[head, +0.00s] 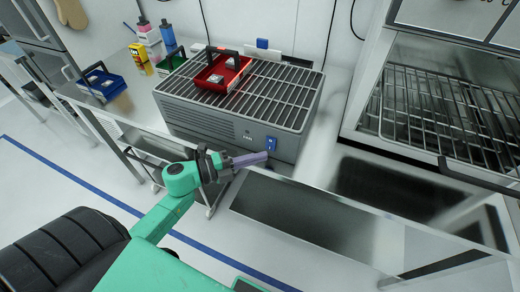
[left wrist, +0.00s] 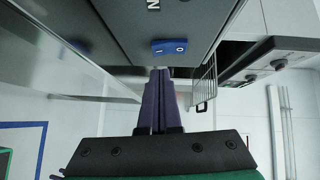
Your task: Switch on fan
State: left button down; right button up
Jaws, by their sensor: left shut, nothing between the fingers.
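The fan is a grey box unit (head: 205,122) with a slatted grille top, standing on the bench in the head view. A blue rocker switch (head: 271,144) sits on its front face near the right end. In the left wrist view the switch (left wrist: 169,46) shows I and O marks. My left gripper (head: 266,156) has its purple fingers shut and empty, with the tips just below and close to the switch. In the left wrist view the left gripper (left wrist: 160,72) points at the panel below the switch; I cannot tell whether it touches. My right gripper is not in view.
A red bin (head: 222,74) sits on the grille top. A blue bin (head: 102,84) and bottles (head: 165,32) stand on the bench to the left. An open chamber with a wire rack (head: 440,110) is at the right. A glass panel (head: 300,215) stands right of my left gripper.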

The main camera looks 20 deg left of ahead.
pick_arm(q)
jog(key=shift+w+a+f, duration=0.1)
jog(key=shift+w+f, duration=0.1)
jog(key=shift+w, duration=0.9)
jog(key=shift+s, duration=0.1)
jog(key=shift+w+f+b, duration=0.25)
jog(key=shift+f+b, duration=0.25)
jog(key=shift+b, duration=0.7)
jog(key=shift+r+p, duration=0.35)
jog(key=shift+r, duration=0.1)
jog(key=shift+f, duration=0.15)
